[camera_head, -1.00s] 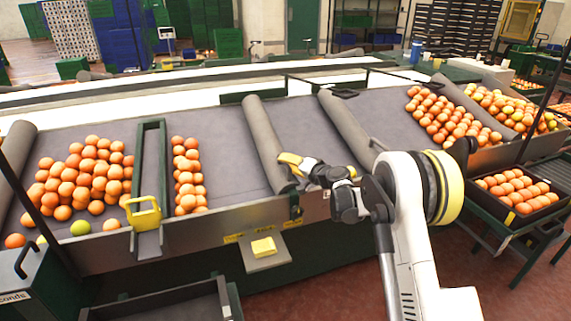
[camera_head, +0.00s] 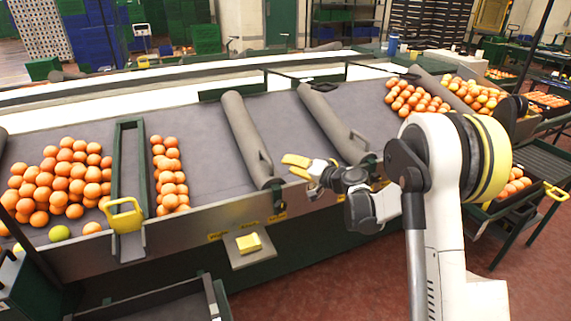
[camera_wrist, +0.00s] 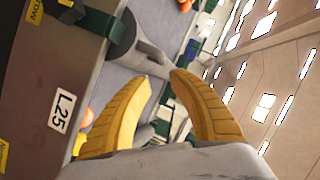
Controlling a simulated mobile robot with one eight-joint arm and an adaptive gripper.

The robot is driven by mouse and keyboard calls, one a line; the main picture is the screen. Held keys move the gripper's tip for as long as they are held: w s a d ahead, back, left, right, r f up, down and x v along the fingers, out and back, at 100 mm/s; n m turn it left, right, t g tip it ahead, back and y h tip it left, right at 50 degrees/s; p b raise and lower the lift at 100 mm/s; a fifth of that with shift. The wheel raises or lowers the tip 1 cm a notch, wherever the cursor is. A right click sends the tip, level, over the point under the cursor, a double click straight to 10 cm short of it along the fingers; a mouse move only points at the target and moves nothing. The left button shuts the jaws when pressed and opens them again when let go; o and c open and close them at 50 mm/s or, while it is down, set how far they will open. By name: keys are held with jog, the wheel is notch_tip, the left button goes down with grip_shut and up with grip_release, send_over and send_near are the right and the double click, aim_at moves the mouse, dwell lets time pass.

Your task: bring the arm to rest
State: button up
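My gripper (camera_head: 296,166) has yellow fingers and is raised in front of the sorting table's front edge, near the middle grey rollers. In the wrist view the two yellow fingers (camera_wrist: 158,98) stand apart with nothing between them. My arm is bent at the right of the head view and hides part of the table and the crate behind it.
The sorting table (camera_head: 210,120) holds orange piles (camera_head: 65,180) at left and right. Grey rollers (camera_head: 248,138) and a yellow-handled gate (camera_head: 124,214) divide it. A small shelf (camera_head: 252,256) bears a yellow block (camera_head: 249,242). The red floor (camera_head: 340,290) is open in front.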

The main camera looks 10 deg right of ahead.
jog(key=s+r+n+g+h, duration=0.1)
jog(key=s+r, duration=0.2)
jog(key=s, duration=0.3)
jog(key=s+a+r+n+g+h, duration=0.1)
jog(key=s+r, duration=0.2)
jog(key=s, duration=0.3)
jog(key=s+r+n+g+h, duration=0.1)
jog(key=s+r, duration=0.2)
jog(key=s, duration=0.3)
jog(key=s+d+f+g+h, duration=0.1)
jog(key=s+d+f+h, duration=0.1)
jog(key=s, duration=1)
jog(key=s+d+f+n+g+h, duration=0.1)
jog(key=s+d+h, duration=0.3)
jog(key=s, duration=0.9)
jog(key=shift+s+d+f+g, duration=0.25)
jog(key=shift+d+f, duration=0.25)
jog(key=shift+d, duration=0.35)
jog(key=shift+w, duration=0.1)
